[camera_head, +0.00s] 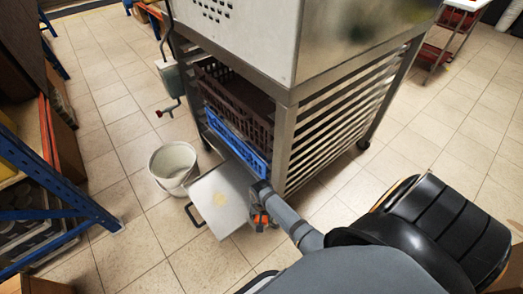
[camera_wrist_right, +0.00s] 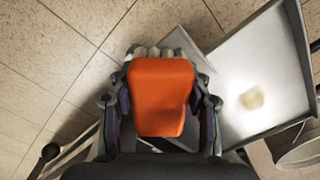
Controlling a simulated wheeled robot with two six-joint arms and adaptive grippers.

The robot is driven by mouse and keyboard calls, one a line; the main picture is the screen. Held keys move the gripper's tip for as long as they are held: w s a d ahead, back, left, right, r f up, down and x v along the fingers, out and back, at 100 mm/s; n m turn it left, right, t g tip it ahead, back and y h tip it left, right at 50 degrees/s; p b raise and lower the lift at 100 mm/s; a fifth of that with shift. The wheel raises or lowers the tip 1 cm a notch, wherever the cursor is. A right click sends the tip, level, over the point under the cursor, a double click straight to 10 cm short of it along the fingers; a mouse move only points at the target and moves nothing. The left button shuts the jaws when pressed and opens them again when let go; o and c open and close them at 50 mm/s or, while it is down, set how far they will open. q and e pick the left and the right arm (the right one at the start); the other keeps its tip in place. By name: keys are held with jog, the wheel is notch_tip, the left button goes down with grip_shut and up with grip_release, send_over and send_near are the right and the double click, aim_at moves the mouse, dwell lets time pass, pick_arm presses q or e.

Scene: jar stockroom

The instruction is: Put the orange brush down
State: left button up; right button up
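The orange brush (camera_wrist_right: 160,95) fills the middle of the right wrist view, between the fingers of my right gripper (camera_wrist_right: 158,55). The fingers lie against both its sides, and the gripper is shut on it. In the head view a small bit of the orange brush (camera_head: 261,219) shows at the end of my right arm, by my right gripper (camera_head: 262,208), just right of a metal tray. What lies directly under the brush is hidden. My left gripper is not in view.
The metal tray (camera_head: 207,215) with a pale yellowish patch sticks out from a steel rack (camera_head: 284,140); it also shows in the wrist view (camera_wrist_right: 235,120). A white bucket (camera_head: 173,165) stands left of it. The rack holds blue and brown crates. Tiled floor is clear in front.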

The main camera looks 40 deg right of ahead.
jog(key=o, duration=0.4)
pick_arm(q)
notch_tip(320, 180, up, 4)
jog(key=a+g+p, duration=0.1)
jog(key=p, duration=0.3)
pick_arm(e)
notch_tip(320, 180, up, 6)
jog(key=shift+r, duration=0.15)
notch_tip(320, 180, up, 4)
jog(key=shift+f+p, duration=0.1)
jog(key=shift+p, duration=0.45)
jog(key=shift+r, duration=0.8)
jog(key=shift+r+p, duration=0.3)
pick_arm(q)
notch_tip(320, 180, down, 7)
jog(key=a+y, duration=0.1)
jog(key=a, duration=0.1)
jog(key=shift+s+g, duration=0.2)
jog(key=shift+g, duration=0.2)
pick_arm(e)
jog(key=s+n, duration=0.2)
jog(key=s, duration=0.1)
jog(key=s+n+t, duration=0.1)
jog(key=s+n, duration=0.2)
jog(key=s, duration=0.1)
jog(key=s+f+n, duration=0.1)
jog(key=s+n, duration=0.2)
jog(key=shift+s+a+f, duration=0.1)
jog(key=shift+s+a, duration=0.1)
jog(key=shift+s, duration=0.2)
